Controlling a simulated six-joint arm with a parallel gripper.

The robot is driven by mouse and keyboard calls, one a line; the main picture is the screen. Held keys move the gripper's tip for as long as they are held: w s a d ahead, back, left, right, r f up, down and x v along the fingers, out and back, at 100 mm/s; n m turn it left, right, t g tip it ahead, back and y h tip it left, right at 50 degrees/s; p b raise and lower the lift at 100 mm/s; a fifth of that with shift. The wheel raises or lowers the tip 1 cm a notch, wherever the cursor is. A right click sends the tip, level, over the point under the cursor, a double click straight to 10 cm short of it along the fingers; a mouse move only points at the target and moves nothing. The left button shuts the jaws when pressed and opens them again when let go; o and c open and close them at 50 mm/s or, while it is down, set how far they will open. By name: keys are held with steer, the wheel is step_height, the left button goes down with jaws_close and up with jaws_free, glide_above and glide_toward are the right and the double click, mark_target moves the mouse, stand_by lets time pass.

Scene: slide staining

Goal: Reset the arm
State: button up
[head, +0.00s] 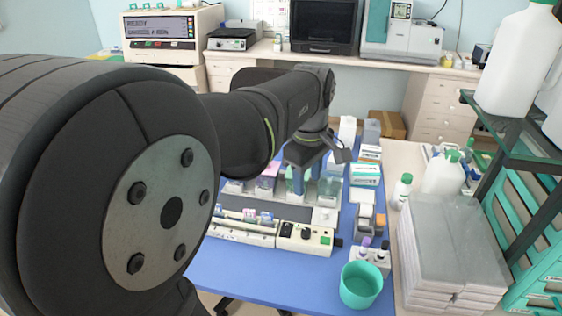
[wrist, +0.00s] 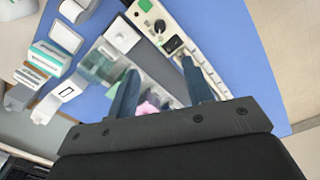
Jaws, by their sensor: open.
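My arm reaches from the left of the head view out over the blue table (head: 225,262). My gripper (wrist: 160,85) shows in the wrist view with its two dark fingers apart and nothing between them. In the head view my gripper (head: 318,158) hangs above the staining equipment, partly hidden by my own wrist. Below it is a row of clear staining jars (head: 300,183) with pink and teal contents. The staining machine (head: 303,238) with a control panel lies in front of the jars. In the wrist view its panel (wrist: 160,28) is beyond the fingers.
A teal cup (head: 361,285) stands at the table's front right, near small bottles (head: 372,254). Boxes (head: 365,174) line the table's right side. Stacked grey-white trays (head: 450,245) and a shelf (head: 515,160) with white jugs are at the right. The table's front left is clear.

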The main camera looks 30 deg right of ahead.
mark_target(306, 230)
steer(key=shift+f, duration=0.15)
steer(key=f, duration=1.7)
steer(key=shift+w+d+f, duration=0.1)
steer(key=shift+d+f, duration=0.05)
steer(key=shift+d, duration=0.25)
steer(key=shift+f, duration=0.15)
steer(key=shift+r+m, duration=0.2)
steer(key=shift+m, duration=0.6)
steer(key=m, duration=0.6)
steer(key=shift+m, duration=0.4)
steer(key=m, duration=0.4)
steer(key=shift+d+g, duration=0.1)
steer(key=shift+g, duration=0.2)
steer(key=shift+m, duration=2.4)
